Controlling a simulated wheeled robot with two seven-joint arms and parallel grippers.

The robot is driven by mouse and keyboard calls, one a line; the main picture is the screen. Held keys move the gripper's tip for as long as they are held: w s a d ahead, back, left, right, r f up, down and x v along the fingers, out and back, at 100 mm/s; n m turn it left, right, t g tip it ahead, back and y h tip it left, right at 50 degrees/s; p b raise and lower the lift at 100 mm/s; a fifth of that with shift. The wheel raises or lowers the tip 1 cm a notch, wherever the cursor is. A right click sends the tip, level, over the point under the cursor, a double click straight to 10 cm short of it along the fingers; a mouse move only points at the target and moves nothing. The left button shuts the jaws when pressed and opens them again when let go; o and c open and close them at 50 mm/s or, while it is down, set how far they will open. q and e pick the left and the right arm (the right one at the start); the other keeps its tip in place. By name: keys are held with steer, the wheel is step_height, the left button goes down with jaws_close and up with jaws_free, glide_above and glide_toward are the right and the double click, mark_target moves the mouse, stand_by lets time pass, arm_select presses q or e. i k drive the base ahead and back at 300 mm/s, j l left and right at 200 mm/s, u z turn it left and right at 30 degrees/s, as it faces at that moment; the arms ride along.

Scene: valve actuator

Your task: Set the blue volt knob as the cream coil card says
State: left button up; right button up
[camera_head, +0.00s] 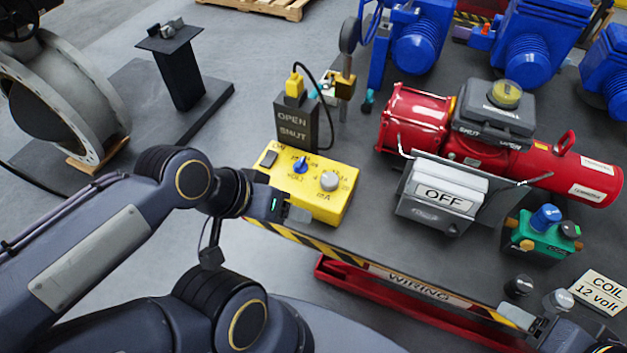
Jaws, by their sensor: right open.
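The blue volt knob (300,167) sits on top of the yellow box (325,203), above the printed word VOLT. Its pointer seems to aim up and slightly right, and the small scale marks are hard to read. The cream coil card (600,292) at the right edge reads "COIL 12 volt". My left gripper (297,213) is at the box's near left side, below the knob and apart from it; its jaw gap is unclear. My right gripper (522,317) is open at the lower right, left of and below the card, partly cut off by the frame.
A grey knob (329,181) shares the yellow box. Behind it stands a dark OPEN/SHUT block (296,125). A red actuator (480,140), a grey OFF box (442,197) and a green unit (541,236) stand right. A red WIRING tray (400,300) lies in front.

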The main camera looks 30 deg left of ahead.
mark_target(300, 166)
steer(key=j+u, duration=0.15)
steer(key=u, duration=0.3)
steer(key=j+u, duration=0.1)
steer(key=u, duration=0.35)
steer(key=j+u, duration=0.15)
steer(key=u, duration=0.3)
steer(key=i+j+u, duration=0.1)
steer(key=u, duration=0.35)
